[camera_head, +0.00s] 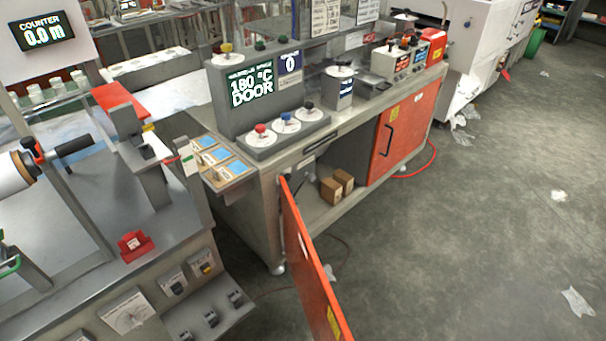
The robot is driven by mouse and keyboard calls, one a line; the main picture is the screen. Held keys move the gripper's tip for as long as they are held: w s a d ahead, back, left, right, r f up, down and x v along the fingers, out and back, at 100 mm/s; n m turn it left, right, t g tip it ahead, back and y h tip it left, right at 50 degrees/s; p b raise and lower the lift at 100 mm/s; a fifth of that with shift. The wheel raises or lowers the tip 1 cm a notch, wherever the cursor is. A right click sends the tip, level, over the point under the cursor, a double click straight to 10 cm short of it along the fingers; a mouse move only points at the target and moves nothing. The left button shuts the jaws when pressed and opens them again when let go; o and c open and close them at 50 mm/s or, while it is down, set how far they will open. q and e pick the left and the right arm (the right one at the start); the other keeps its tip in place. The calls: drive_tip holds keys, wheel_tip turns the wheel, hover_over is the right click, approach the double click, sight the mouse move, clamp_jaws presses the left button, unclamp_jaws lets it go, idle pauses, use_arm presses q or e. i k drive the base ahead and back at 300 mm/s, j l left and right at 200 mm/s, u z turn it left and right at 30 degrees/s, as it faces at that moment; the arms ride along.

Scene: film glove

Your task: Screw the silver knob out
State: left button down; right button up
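I cannot make out for certain which knob is the silver one. A small grey canister (338,91) on the bench carries a pale disc with a small knob (339,66) on top; the knob is too small to judge its colour. A grey control box (232,97) reads "180 °C DOOR". On its front ledge are dials with a red knob (261,128), a blue knob (285,117) and a black knob (309,104). A yellow knob (226,47) sits on top of the box. Neither of my grippers is in view.
An orange cabinet door (308,262) stands open toward me, with two small cardboard boxes (331,190) inside. A second orange door (400,130) is shut. A machine with a film roll (14,172) fills the left. The grey floor (470,240) on the right is mostly clear, with scattered scraps.

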sight(312, 177)
drive_tip(key=i+l+u, duration=0.15)
drive_tip(key=u, duration=0.35)
drive_tip(key=l+u, duration=0.3)
drive_tip(key=u, duration=0.15)
drive_tip(key=i+l+u, duration=0.1)
drive_tip(key=l+u, duration=0.2)
drive_tip(key=u, duration=0.2)
drive_tip(key=l+u, duration=0.15)
drive_tip(key=l, duration=0.5)
drive_tip(key=l+u, duration=0.1)
drive_tip(key=l, duration=0.6)
drive_tip(key=k+l+u, duration=0.15)
drive_tip(key=l, duration=0.5)
drive_tip(key=k+l+u, duration=0.15)
drive_tip(key=l, duration=0.5)
drive_tip(key=i, duration=0.05)
